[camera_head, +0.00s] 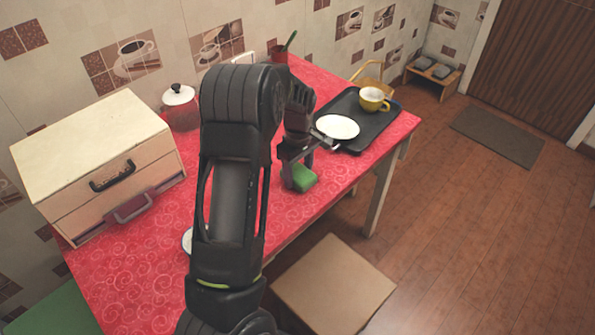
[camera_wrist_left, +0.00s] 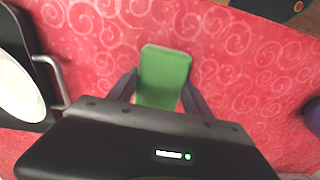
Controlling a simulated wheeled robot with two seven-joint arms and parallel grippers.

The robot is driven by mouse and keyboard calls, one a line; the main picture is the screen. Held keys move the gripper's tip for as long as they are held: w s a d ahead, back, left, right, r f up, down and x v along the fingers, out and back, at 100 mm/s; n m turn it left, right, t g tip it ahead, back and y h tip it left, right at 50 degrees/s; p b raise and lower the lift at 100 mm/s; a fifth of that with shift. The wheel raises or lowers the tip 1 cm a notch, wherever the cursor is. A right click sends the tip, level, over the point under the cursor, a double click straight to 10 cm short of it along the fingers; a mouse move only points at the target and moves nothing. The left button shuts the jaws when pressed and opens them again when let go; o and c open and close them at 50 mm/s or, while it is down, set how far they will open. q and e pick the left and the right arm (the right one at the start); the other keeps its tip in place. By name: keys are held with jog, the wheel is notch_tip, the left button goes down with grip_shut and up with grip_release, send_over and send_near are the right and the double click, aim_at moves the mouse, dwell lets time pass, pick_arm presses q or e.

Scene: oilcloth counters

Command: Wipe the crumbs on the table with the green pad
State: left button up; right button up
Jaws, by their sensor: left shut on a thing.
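The green pad (camera_head: 303,178) is at the front edge side of the red patterned table (camera_head: 135,270), between the fingers of my left gripper (camera_head: 298,172). In the left wrist view the green pad (camera_wrist_left: 163,75) sticks out past the fingertips, and the left gripper (camera_wrist_left: 160,92) is shut on it. The pad is on or just above the tabletop; I cannot tell which. I make out no crumbs in either view; my left arm hides the middle of the table. My right gripper is in neither view.
A black tray (camera_head: 352,143) with a white plate (camera_head: 338,127) and a yellow cup (camera_head: 372,98) lies just beyond the gripper. A drawer box (camera_head: 95,150) and a red lidded jar (camera_head: 180,112) stand at the left. A stool (camera_head: 333,285) is in front of the table.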

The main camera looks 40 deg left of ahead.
pick_arm(q)
jog(key=shift+r+p, duration=2.1)
jog(key=shift+r, duration=0.85)
jog(key=shift+r+p, duration=1.2)
jog(key=shift+r, duration=0.35)
jog(key=shift+w+d, duration=0.1)
jog(key=shift+d, duration=0.05)
